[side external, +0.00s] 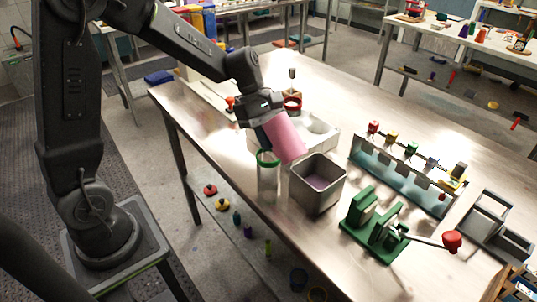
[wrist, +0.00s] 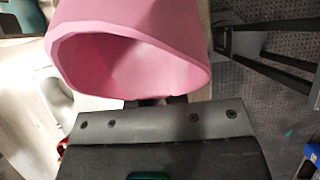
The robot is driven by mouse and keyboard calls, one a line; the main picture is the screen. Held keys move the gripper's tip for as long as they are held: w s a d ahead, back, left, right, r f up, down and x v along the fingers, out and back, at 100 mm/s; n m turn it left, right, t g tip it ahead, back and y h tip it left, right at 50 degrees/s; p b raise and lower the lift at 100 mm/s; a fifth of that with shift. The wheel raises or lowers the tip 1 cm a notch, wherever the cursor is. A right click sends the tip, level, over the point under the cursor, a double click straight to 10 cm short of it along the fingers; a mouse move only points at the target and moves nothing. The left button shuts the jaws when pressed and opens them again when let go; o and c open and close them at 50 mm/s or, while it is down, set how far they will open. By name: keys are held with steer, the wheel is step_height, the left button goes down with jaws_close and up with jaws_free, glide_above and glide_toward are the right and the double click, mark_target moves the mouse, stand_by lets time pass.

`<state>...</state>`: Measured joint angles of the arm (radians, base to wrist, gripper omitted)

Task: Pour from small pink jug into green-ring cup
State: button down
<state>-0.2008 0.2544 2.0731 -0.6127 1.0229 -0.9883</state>
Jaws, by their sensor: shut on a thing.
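The small pink jug (side external: 284,138) is held tilted above the table, its lower end near the rim of a square metal bucket. My gripper (side external: 264,122) is shut on the jug. In the wrist view, the jug (wrist: 130,60) fills the top with its wide mouth facing the camera; no liquid shows in the visible part. The gripper's fingers (wrist: 162,101) are mostly hidden behind the plate. The green-ring cup (side external: 267,178) is clear and stands upright on the table, just below and left of the jug. Its contents cannot be made out.
The square metal bucket (side external: 306,190) with purplish contents stands right beside the cup. A white basin (side external: 325,137) is behind. A green press (side external: 377,232) with a red knob and a rack (side external: 395,178) with several coloured-top items are at right. The table's front edge is close to the cup.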

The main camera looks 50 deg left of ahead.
steer(key=shift+d+f+h, duration=0.15)
steer(key=shift+h, duration=0.35)
stand_by(1.2)
steer(key=shift+y, duration=0.3)
steer(key=shift+w+a+r+y, duration=0.1)
steer(key=shift+a+r+y, duration=0.15)
steer(key=shift+r+y, duration=0.5)
steer(key=shift+a+y, duration=0.2)
steer(key=shift+y, duration=0.15)
